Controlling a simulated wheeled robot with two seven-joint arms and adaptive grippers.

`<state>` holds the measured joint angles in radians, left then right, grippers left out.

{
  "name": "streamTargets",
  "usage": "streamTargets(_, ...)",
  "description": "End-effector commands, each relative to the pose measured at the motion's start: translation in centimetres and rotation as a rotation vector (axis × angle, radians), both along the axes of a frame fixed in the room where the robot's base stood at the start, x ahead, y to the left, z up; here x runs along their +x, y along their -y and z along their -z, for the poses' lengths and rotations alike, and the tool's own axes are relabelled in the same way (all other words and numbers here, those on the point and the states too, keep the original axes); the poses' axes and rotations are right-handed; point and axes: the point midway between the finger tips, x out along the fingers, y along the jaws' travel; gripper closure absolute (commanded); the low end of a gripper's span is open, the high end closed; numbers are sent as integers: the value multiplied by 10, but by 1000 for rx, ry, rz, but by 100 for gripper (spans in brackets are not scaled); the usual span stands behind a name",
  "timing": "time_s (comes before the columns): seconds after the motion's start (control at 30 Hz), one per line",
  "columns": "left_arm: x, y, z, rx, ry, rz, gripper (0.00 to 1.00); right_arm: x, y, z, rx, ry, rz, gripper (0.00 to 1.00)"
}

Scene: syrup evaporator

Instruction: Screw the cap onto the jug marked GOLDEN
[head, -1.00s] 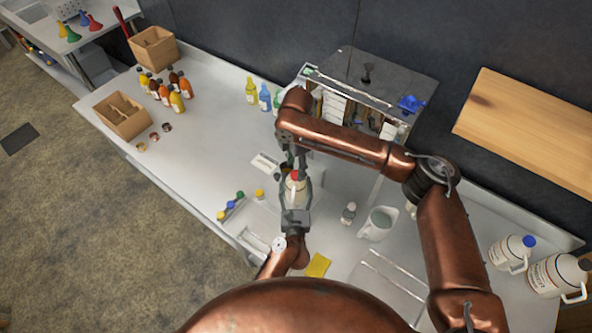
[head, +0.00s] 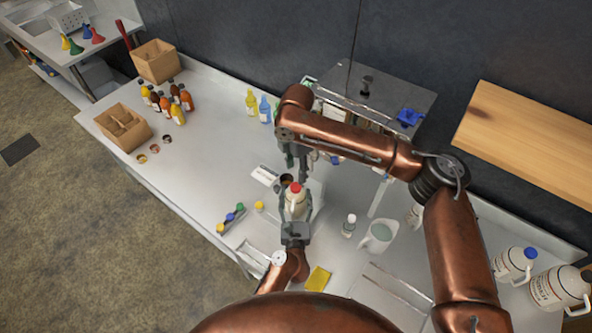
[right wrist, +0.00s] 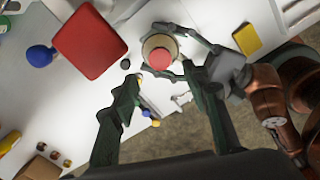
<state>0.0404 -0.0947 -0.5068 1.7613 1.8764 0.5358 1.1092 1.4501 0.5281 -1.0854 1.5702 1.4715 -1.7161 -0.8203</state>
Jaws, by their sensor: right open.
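The jug (head: 296,207), cream with a handle, stands upright at the middle of the bench. A red cap (head: 295,188) sits on its mouth; I cannot tell how tight it is. My left gripper (head: 296,226) is shut around the jug's body. My right gripper (head: 297,162) is open and empty, above and behind the cap, apart from it. In the right wrist view the red cap (right wrist: 160,59) shows just beyond the spread fingers, with the left gripper's fingers around the jug. The jug's marking is not legible.
Small coloured caps (head: 230,218) lie left of the jug. A small bottle (head: 349,225), a clear pitcher (head: 379,236) and a yellow sponge (head: 317,279) are to the right. White jugs (head: 513,264) stand far right. The right wrist view shows an unidentified red square (right wrist: 88,43).

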Motion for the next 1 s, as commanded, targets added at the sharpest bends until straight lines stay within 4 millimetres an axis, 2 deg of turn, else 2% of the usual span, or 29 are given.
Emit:
streamTargets(0.17, 0, -1, 1, 1, -1, -2, 100, -1, 0, 14, -1, -4, 0, 58)
streamTargets(0.4, 0, -1, 1, 1, -1, -2, 100, -1, 0, 50, -1, -4, 0, 58)
streamTargets(0.6, 0, -1, 1, 1, -1, -2, 100, 0, 0, 72, -1, -2, 0, 58)
streamTargets(1.0, 0, -1, 1, 1, -1, -2, 100, 0, -1, 80, 0, 0, 1, 58)
